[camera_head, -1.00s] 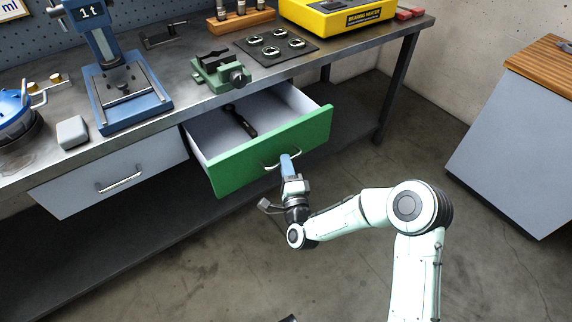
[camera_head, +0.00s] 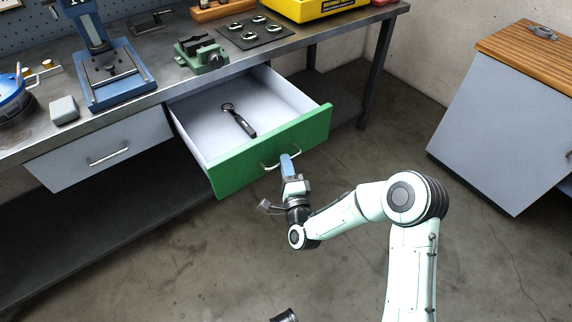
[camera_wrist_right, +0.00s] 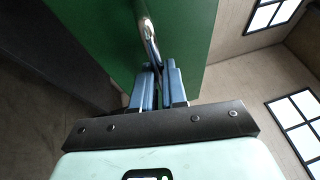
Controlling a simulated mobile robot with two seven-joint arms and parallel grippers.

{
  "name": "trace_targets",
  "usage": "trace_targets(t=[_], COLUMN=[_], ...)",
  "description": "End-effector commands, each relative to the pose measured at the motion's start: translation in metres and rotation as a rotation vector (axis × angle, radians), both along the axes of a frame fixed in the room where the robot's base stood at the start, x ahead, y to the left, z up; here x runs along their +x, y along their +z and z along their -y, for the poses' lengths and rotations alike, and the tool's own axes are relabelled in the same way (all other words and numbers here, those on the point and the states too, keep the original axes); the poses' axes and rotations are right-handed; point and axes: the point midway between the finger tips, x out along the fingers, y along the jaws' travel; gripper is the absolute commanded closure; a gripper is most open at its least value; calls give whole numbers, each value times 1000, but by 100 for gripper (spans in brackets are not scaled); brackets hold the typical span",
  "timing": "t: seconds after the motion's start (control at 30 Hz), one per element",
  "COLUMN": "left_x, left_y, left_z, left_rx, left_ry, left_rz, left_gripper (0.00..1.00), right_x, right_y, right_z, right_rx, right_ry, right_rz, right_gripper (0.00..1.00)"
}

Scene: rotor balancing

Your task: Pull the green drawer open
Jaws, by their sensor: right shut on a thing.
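The green drawer (camera_head: 250,160) is pulled well out from under the bench, and its white inside shows in the head view. A dark tool with a ring-shaped end (camera_head: 239,121) lies in it. My right gripper (camera_head: 286,160) is at the drawer's front, shut on the metal handle (camera_head: 270,163). In the right wrist view, the blue fingers (camera_wrist_right: 159,75) close around the handle bar (camera_wrist_right: 147,35), with the green front (camera_wrist_right: 100,30) behind. My left gripper does not show; a dark piece at the bottom edge of the head view is too cut off to tell.
A shut grey drawer (camera_head: 100,150) is left of the green one. The bench top (camera_head: 150,93) carries a blue press (camera_head: 110,75), a green vise (camera_head: 202,54) and a yellow box (camera_head: 310,8). A wood-topped cabinet (camera_head: 500,125) stands at the right. The floor between is clear.

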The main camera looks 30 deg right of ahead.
Motion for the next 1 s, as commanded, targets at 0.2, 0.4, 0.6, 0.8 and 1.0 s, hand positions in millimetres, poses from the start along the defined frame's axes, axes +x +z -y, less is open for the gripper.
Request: trace_targets(t=[0.2, 0.4, 0.6, 0.8, 1.0], left_x=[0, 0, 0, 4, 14], left_y=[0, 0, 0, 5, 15], left_z=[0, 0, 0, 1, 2], left_rx=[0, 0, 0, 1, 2], left_ry=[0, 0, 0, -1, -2], left_rz=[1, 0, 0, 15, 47], left_gripper=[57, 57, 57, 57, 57], right_x=[0, 0, 0, -17, -59], right_y=[0, 0, 0, -3, -11], right_z=[-1, 0, 0, -6, -21], right_rx=[0, 0, 0, 1, 2], right_ry=[2, 1, 1, 2, 5], right_rz=[-1, 0, -1, -3, -6], right_gripper=[100, 62, 62, 62, 62])
